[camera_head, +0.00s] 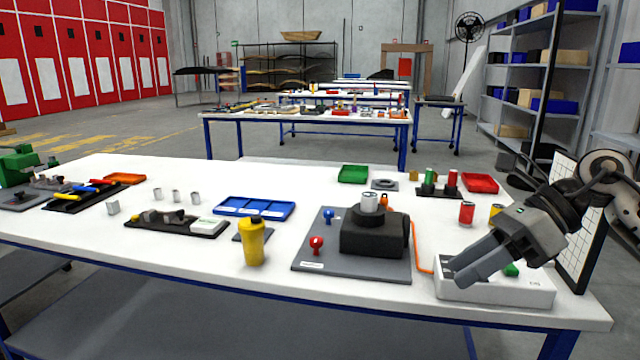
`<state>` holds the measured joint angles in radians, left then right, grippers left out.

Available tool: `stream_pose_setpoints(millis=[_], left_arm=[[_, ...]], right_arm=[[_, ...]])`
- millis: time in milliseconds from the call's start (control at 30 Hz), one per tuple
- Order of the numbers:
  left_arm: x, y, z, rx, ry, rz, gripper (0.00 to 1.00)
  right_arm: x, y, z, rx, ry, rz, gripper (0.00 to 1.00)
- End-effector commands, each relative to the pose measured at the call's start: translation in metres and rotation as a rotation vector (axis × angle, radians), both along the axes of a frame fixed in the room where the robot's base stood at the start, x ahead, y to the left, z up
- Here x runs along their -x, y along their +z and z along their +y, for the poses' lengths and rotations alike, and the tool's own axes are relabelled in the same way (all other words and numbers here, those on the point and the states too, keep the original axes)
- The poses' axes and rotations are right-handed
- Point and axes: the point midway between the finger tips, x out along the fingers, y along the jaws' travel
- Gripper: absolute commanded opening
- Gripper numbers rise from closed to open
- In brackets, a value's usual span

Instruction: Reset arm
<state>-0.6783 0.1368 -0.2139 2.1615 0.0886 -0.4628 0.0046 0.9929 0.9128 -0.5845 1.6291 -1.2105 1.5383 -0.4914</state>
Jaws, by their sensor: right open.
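My right gripper (462,276) comes in from the right edge of the head view. Its two grey fingers point down and left, spread apart with nothing between them. They are over the left part of a white box (500,291) at the table's front right; I cannot tell whether they touch it. The box has a green button on top, partly behind the gripper. My left gripper is not in the picture.
The white table (150,235) holds a dark fixture (372,240) on a grey plate, a yellow bottle (252,242), a blue tray (254,208) and red and yellow cans near my right arm. A gridded white panel (575,220) stands behind the gripper. The left-centre tabletop has free room.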

Motion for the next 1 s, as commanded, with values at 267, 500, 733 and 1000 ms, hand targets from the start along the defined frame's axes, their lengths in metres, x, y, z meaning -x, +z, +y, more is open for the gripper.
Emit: stream_pose_setpoints(millis=[267, 500, 733, 1000], left_arm=[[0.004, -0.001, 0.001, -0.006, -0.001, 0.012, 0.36], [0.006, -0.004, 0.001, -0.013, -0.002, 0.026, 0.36], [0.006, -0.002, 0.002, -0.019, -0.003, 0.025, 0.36], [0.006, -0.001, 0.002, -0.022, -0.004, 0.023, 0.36]], right_arm=[[0.029, -0.024, 0.123, -0.770, -0.145, 0.434, 0.47], [0.021, -0.066, 0.121, -1.437, -0.651, 1.094, 0.47], [0.061, -0.203, 0.080, -1.820, -1.392, 1.795, 0.47], [0.150, -0.298, 0.072, 1.461, 1.555, -1.746, 0.47]])
